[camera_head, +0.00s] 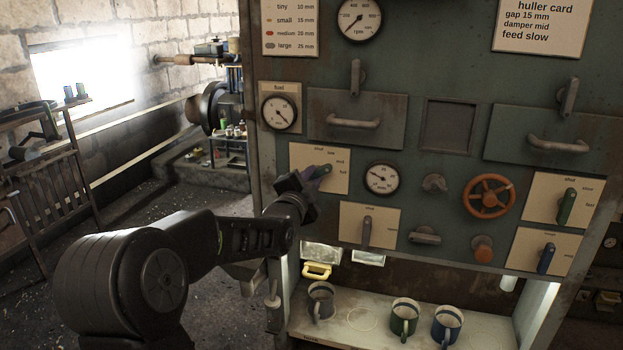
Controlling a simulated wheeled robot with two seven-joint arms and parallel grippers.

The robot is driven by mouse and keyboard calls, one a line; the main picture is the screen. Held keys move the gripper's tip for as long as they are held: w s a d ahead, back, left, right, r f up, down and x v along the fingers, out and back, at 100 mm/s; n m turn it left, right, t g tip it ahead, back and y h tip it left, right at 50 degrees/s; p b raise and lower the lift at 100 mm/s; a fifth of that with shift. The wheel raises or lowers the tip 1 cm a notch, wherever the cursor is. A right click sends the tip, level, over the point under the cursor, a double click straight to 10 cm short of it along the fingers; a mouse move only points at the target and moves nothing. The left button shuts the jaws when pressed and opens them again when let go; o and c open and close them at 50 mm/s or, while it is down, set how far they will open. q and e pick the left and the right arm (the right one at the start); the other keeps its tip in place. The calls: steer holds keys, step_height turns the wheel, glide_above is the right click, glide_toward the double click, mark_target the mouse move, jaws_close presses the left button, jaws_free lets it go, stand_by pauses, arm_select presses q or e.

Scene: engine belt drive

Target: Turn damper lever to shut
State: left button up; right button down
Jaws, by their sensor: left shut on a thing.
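A lever (327,169) with a dark greenish handle sits on a cream plate (303,154) at the left of the green machine panel. Small words are set around it, too small to read surely; no damper name can be read beside it. The lever points up and to the right. My left gripper (317,174) reaches in from the left and is shut on this lever, hiding its lower part and pivot. My right gripper is not in view.
Nearby on the panel are a gauge (381,178), a lower lever plate (382,214), an orange handwheel (488,196) and a green lever (566,206). A card (541,27) reads "damper mid". Mugs (404,316) stand on the shelf below. A rack (45,190) stands far left.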

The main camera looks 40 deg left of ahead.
arm_select(q)
jaws_close()
steer(key=shift+f+n+b, duration=0.25)
steer(key=shift+n+b, duration=0.45)
steer(key=shift+b, duration=0.55)
steer(key=n+b, duration=0.8)
steer(key=b, duration=0.1)
steer(key=shift+d, duration=0.15)
steer(key=shift+n+b, duration=0.85)
steer(key=shift+n, duration=0.45)
steer(key=shift+r, duration=0.1)
